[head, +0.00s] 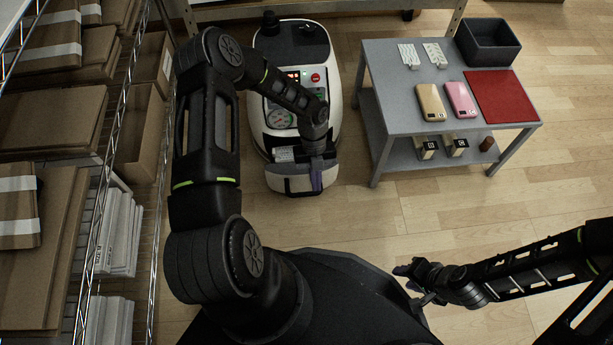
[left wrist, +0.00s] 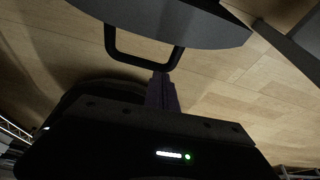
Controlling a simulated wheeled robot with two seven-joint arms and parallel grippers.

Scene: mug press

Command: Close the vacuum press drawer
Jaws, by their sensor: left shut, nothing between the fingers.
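The white and black vacuum press (head: 268,132) stands on the floor at the top centre of the head view. Its grey drawer (head: 290,186) is at the low front and sticks out a little; how far is partly hidden by my left arm. In the left wrist view the drawer front (left wrist: 190,22) carries a black loop handle (left wrist: 145,64). My left gripper (head: 317,180), with dark purple fingers, is shut and empty at the drawer's right part. In the wrist view its fingertips (left wrist: 162,78) overlap the handle's lower bar; contact is unclear. My right gripper (head: 415,272) is low, away from the press; its jaws are unclear.
A grey table (head: 395,108) stands right of the press, with two phones, a red mat (head: 498,96) and a dark bin (head: 487,42). A wire shelf with cardboard boxes (head: 50,130) runs along the left. The wooden floor between press and table is clear.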

